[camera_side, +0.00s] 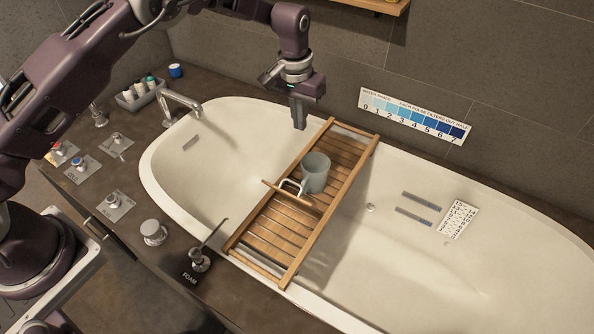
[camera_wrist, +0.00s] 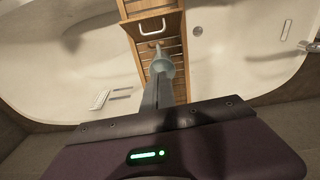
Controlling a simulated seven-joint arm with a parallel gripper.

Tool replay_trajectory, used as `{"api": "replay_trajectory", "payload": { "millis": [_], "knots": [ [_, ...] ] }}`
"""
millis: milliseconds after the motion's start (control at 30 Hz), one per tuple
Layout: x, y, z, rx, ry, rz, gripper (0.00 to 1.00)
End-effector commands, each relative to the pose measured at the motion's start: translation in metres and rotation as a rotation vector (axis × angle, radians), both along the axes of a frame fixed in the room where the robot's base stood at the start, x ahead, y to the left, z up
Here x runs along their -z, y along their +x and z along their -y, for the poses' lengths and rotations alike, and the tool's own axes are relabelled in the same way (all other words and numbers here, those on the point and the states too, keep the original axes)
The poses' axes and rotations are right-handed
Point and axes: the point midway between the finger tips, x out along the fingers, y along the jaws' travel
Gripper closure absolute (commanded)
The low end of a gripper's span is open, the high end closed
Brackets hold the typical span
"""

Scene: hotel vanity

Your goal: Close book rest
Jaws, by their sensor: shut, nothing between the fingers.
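The book rest (camera_side: 302,201) is a wooden panel with a white handle (camera_side: 290,185), set midway along a slatted wooden bath tray. In the side view it shows as a thin edge; in the wrist view the panel (camera_wrist: 150,28) looks tilted up from the slats, though its exact angle is hard to tell. A grey-green cup (camera_side: 315,172) stands on the tray right beside the panel and also shows in the wrist view (camera_wrist: 163,66). My gripper (camera_side: 300,127) is shut and empty, pointing down above the tray's wall end, apart from cup and panel.
The bath tray (camera_side: 337,205) spans the white bathtub (camera_side: 430,262). A wall strip (camera_side: 413,116) is behind the tub. A tap (camera_side: 180,103), a bottle caddy (camera_side: 139,94) and a foam lever (camera_side: 203,258) stand on the counter. The tub on both sides of the tray is clear.

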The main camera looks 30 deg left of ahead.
Motion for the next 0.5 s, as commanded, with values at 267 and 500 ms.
{"api": "replay_trajectory", "payload": {
  "millis": [267, 500],
  "knots": [
    [0.056, 0.004, 0.009, 0.017, 0.016, -0.025, 1.0],
    [0.107, 0.006, 0.009, 0.016, 0.017, -0.026, 1.0]
  ]
}}
